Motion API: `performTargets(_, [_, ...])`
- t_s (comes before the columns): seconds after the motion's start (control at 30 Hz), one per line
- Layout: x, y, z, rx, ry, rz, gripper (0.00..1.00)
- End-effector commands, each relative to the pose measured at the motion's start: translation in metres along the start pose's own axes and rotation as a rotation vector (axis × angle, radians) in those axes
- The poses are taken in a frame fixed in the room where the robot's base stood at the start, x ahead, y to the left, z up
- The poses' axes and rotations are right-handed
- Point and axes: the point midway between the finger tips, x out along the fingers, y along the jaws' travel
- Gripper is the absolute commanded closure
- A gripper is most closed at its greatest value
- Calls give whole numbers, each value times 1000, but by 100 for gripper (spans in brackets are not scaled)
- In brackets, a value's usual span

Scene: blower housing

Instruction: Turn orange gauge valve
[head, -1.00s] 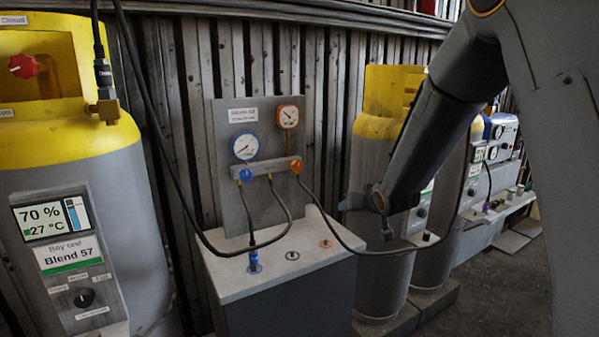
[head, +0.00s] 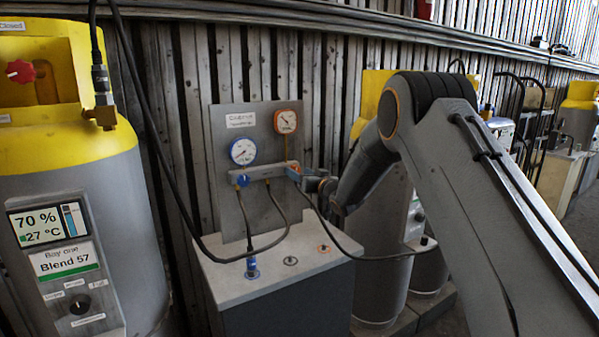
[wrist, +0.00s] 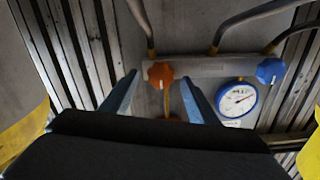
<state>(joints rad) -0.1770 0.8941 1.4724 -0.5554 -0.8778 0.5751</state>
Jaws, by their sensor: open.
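The orange valve knob (wrist: 161,75) sits on the left end of the manifold bar (wrist: 210,68) in the wrist view. My gripper (wrist: 158,88) is open there, with one blue-grey finger on each side of the knob. I cannot tell whether the fingers touch it. In the head view my gripper (head: 300,174) is at the right end of the manifold and largely hides the orange knob. The orange-rimmed gauge (head: 286,121) is above it on the grey panel. The blue valve knob (wrist: 270,71) and blue-rimmed gauge (wrist: 237,100) are to the right in the wrist view.
Black hoses (head: 272,240) hang from the manifold over the grey bench top (head: 235,277). A large yellow and grey tank (head: 75,180) stands at the left. More tanks (head: 385,230) stand behind my arm. A ribbed wall is close behind the panel.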

Motion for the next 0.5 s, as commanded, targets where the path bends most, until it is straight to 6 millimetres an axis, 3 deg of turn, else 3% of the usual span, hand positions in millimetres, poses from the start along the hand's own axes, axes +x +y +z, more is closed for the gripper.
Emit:
performTargets(0.4, [10,0,0,0,-1,0,46])
performTargets(0.5, [10,0,0,0,-1,0,61])
